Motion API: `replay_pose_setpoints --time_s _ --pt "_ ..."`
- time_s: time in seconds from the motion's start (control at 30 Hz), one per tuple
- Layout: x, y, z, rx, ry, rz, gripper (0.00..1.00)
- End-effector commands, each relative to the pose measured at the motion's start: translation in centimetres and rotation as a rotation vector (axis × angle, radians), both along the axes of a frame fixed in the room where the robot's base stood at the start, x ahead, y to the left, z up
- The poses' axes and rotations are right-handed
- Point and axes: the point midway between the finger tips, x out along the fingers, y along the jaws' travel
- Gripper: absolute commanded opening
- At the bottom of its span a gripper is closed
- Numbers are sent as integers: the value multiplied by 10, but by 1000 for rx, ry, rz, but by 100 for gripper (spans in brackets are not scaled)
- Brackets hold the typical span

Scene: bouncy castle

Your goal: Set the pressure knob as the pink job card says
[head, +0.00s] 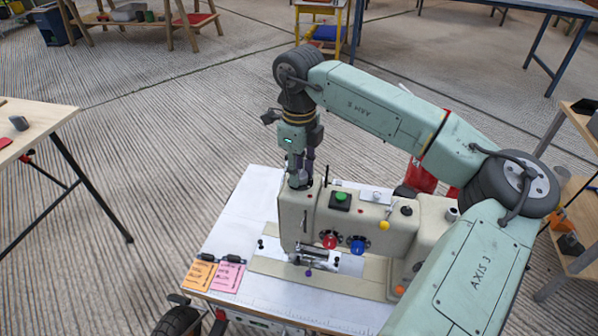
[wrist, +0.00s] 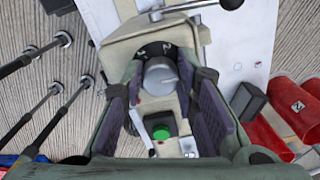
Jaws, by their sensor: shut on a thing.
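The pink job card (head: 227,277) lies at the front left of the white table, under a dark clip; its writing is too small to read. The pressure knob (wrist: 160,74) is a silver-grey round knob on top of the cream sewing machine (head: 290,222), at its left end. A dark dial plate (wrist: 158,49) with white marks shows behind it; I cannot read the setting. My gripper (head: 300,176) points down over that end of the machine. In the wrist view my gripper (wrist: 162,84) has its purple-grey pads on both sides of the knob, shut on it.
An orange card (head: 198,275) lies beside the pink one. The machine also carries a green button (head: 340,197), a red dial (head: 329,241), a blue dial (head: 358,245) and a yellow knob (head: 384,225). Red objects (wrist: 280,115) stand behind the machine.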

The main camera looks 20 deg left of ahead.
Motion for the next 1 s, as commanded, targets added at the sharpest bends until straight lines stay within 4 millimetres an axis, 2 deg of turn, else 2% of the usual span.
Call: replay_pose_setpoints --time_s 0.37,0.4,0.67,1.0 --pt "0 0 0 1 0 -3 0" --pt "0 0 0 1 0 -3 29" --pt "0 0 0 0 0 -3 46" --pt "0 0 2 0 -1 -3 47"
